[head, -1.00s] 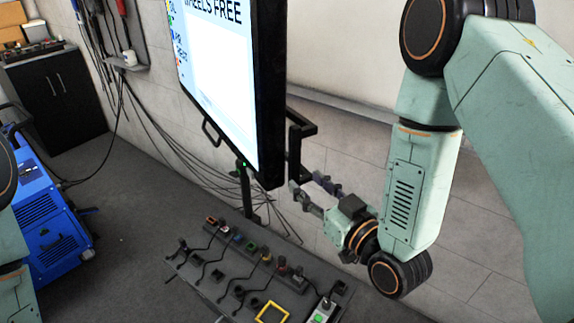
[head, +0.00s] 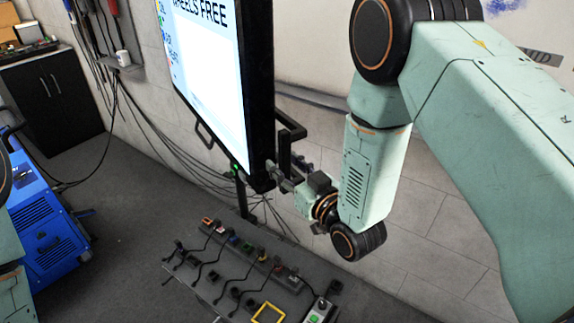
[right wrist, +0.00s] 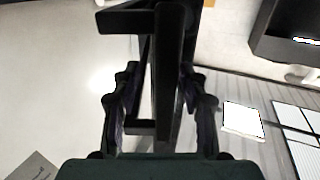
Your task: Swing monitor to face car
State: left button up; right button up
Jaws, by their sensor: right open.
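The monitor (head: 215,85) is a large flat screen in a black frame, seen at a steep angle, with "WHEELS FREE" on its lit face. Its face is turned to the left. A black bar handle (head: 284,150) stands out at its right, rear side. My right gripper (head: 285,174) is at the lower part of this handle, close to the monitor's lower corner. In the right wrist view my right gripper (right wrist: 160,95) is open, with a finger on each side of the black handle bar (right wrist: 165,60). Contact cannot be told. My left gripper is out of view.
A low grey bench (head: 215,285) with several cabled connectors and a yellow-framed item stands below the monitor. A blue machine (head: 45,225) and a black cabinet (head: 50,100) are at the left. Cables hang along the wall. Grey floor is clear between.

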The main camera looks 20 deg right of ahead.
jog(key=shift+s+a+r, duration=0.1)
jog(key=shift+a, duration=0.15)
jog(key=shift+s+a+r, duration=0.1)
jog(key=shift+s+a, duration=0.05)
jog(key=shift+a, duration=0.15)
jog(key=c, duration=0.3)
jog(key=shift+d, duration=0.5)
jog(key=c, duration=0.5)
grip_shut()
jog(key=shift+a, duration=0.3)
jog(key=shift+d, duration=0.1)
